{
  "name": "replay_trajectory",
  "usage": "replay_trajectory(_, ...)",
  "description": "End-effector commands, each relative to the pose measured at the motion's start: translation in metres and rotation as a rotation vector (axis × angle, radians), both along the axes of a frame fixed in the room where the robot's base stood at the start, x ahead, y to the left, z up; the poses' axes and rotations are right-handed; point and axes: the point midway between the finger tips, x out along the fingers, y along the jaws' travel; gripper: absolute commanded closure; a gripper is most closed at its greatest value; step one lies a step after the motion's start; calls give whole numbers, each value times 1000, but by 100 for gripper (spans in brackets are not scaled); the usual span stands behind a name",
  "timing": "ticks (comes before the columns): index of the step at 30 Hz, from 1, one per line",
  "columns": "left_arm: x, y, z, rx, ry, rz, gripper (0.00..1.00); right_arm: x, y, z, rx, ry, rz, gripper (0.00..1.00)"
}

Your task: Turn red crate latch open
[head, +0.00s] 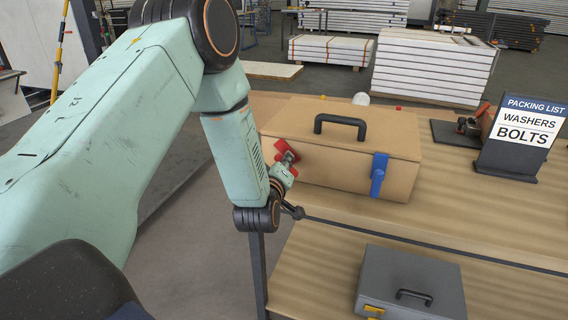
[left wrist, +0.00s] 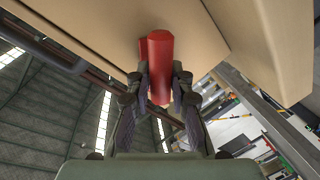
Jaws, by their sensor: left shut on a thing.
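The crate (head: 340,177) is a tan box with a black top handle (head: 340,126), standing on the wooden table with its lid down. The red latch (head: 284,150) is on its front face at the left. My left gripper (head: 285,162) is at the red latch, partly covering it. In the left wrist view the fingers of my left gripper (left wrist: 161,88) are closed around the red latch's handle (left wrist: 159,52), one on each side. A blue latch (head: 379,174) is on the right of the same face, its handle pointing down. My right gripper is not in view.
A grey case (head: 410,282) with a black handle sits on a lower shelf (head: 310,265) in front. A packing list sign (head: 522,136) and a dark tray (head: 452,134) stand right of the crate. Stacked white panels (head: 430,68) are on the floor behind.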

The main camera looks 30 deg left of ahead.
Motion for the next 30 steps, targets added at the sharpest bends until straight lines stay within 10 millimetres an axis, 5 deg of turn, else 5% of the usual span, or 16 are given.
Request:
replay_trajectory(18, 0, 4, -6, -533, -133, 1, 100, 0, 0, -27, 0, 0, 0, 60)
replay_trajectory(30, 0, 3, -8, -709, -173, -2, 100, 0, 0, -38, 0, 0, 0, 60)
